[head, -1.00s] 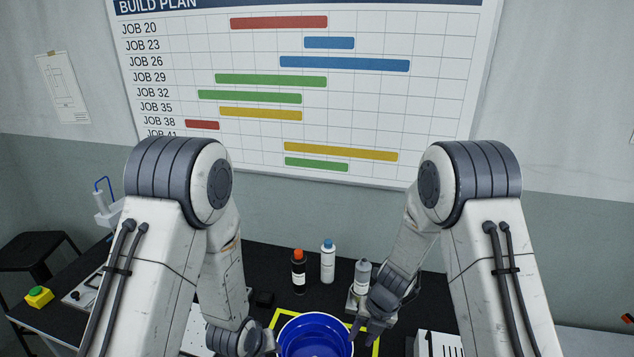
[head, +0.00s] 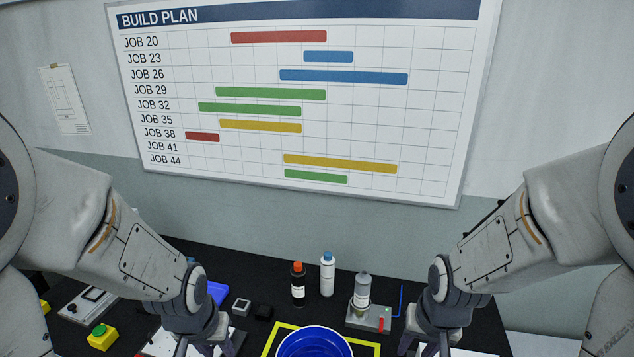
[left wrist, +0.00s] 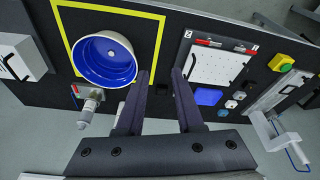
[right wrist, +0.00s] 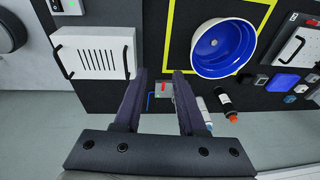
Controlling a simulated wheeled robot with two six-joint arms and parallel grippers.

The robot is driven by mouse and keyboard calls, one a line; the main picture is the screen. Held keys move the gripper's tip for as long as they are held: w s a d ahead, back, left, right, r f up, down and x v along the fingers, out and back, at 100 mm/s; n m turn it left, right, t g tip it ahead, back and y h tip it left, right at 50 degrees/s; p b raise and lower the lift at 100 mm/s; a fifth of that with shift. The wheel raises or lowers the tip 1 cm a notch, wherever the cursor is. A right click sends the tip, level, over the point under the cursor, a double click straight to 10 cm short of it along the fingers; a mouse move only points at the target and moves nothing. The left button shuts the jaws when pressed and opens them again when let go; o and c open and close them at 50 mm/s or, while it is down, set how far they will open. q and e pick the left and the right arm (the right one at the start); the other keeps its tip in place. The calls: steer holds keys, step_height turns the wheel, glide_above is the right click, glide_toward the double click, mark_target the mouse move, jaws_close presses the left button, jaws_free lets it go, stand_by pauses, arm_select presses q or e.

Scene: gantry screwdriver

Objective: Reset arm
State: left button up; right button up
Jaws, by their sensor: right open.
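My left gripper (head: 205,347) hangs at the lower left of the head view, above the table. In the left wrist view its two fingers (left wrist: 163,95) are apart with nothing between them. My right gripper (head: 425,347) hangs at the lower right of the head view. In the right wrist view its fingers (right wrist: 160,95) are spread and empty, above the table. Both arms are raised at the sides, one on each side of the blue bowl (head: 314,345). The bowl also shows in the left wrist view (left wrist: 104,60) and the right wrist view (right wrist: 222,46).
The bowl sits inside a yellow outline on the black table. Behind it stand an orange-capped bottle (head: 298,285), a blue-capped bottle (head: 327,275) and a grey bottle (head: 362,288). A white slotted box (right wrist: 92,52) and a yellow-green button box (head: 102,337) lie farther out.

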arm_select(q)
steer(key=s+d+r+m+g, duration=0.1)
steer(key=s+d+r+m, duration=0.2)
steer(key=s+d, duration=0.3)
steer(key=s+d+r+m+g+h, duration=0.1)
steer(key=s+d+r+m, duration=0.3)
steer(key=s+d, duration=0.3)
steer(key=shift+s+d+g, duration=0.15)
steer(key=shift+s+g, duration=0.25)
steer(key=shift+s, duration=0.5)
arm_select(e)
steer(key=s+a+r+n+g, duration=0.1)
steer(key=s+a+r+n, duration=0.2)
steer(key=s+a+n, duration=0.2)
steer(key=s+a+r+n+g, duration=0.1)
steer(key=s+a+r+n, duration=0.2)
steer(key=s+a+n, duration=0.2)
steer(key=s+a, duration=0.3)
steer(key=s, duration=0.1)
steer(key=shift+s+r+y, duration=0.3)
steer(key=shift+s+y, duration=0.1)
